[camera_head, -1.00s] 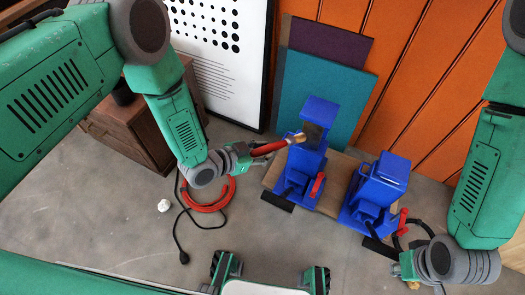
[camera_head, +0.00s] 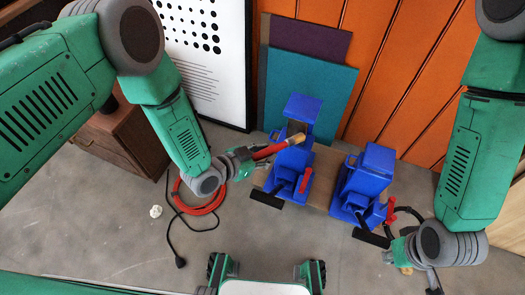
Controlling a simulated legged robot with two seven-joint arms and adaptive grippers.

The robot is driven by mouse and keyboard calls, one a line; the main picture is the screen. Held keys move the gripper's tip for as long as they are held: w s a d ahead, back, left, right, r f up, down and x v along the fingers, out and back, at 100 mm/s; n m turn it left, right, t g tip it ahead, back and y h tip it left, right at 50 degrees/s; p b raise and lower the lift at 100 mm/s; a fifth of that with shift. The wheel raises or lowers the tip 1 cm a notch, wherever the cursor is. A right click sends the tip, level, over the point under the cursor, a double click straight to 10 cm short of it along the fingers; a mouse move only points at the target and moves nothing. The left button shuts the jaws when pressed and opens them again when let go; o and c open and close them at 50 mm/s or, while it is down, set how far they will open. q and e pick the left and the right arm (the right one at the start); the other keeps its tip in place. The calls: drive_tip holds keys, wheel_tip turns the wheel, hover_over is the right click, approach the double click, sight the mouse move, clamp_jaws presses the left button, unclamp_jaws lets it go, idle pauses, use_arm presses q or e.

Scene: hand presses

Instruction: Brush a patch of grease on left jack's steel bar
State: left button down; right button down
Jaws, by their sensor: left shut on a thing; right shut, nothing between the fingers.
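My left gripper (camera_head: 246,157) is shut on the red handle of a brush (camera_head: 268,151). The brush points right and slightly up, and its pale bristles (camera_head: 295,139) overlap the upper front of the blue left jack (camera_head: 303,108). The jack's steel bar (camera_head: 294,127) shows as a small grey-brown patch just above the bristles. I cannot tell whether the bristles touch it, and no grease patch is clearly visible. My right gripper (camera_head: 393,253) is shut and empty, low on the right, below the right jack (camera_head: 365,176).
Both jacks stand on a brown board (camera_head: 322,180) on the grey floor. Red and black cable (camera_head: 200,208) lies at the left. Teal and purple panels (camera_head: 330,85), a framed poster (camera_head: 205,60) and an orange wall (camera_head: 410,75) stand behind. A wooden cabinet (camera_head: 125,140) is at the left.

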sight(260, 159)
use_arm(q)
drive_tip(key=shift+a+r, duration=0.1)
drive_tip(key=shift+r, duration=0.2)
drive_tip(key=shift+w+a+r, duration=0.5)
drive_tip(key=shift+w+a, duration=0.3)
drive_tip(key=shift+a, duration=1.1)
drive_tip(key=shift+s+d+f+p, duration=0.1)
drive_tip(key=shift+s+d+p, duration=0.25)
drive_tip(key=shift+d, duration=0.6)
drive_tip(key=shift+s+d+p, duration=0.2)
drive_tip(key=shift+s+d, duration=0.1)
drive_tip(key=shift+d, duration=0.65)
drive_tip(key=shift+s, duration=0.1)
drive_tip(key=shift+s+a+p, duration=0.25)
drive_tip(key=shift+s+p, duration=0.15)
drive_tip(key=shift+s, duration=0.35)
drive_tip(key=shift+s+a+p, duration=0.25)
drive_tip(key=shift+s+p, duration=0.15)
drive_tip(key=shift+s, duration=0.3)
drive_tip(key=shift+s+a+p, duration=0.25)
drive_tip(key=shift+s, duration=0.4)
drive_tip(key=shift+s+a+p, duration=0.2)
drive_tip(key=shift+s, duration=0.45)
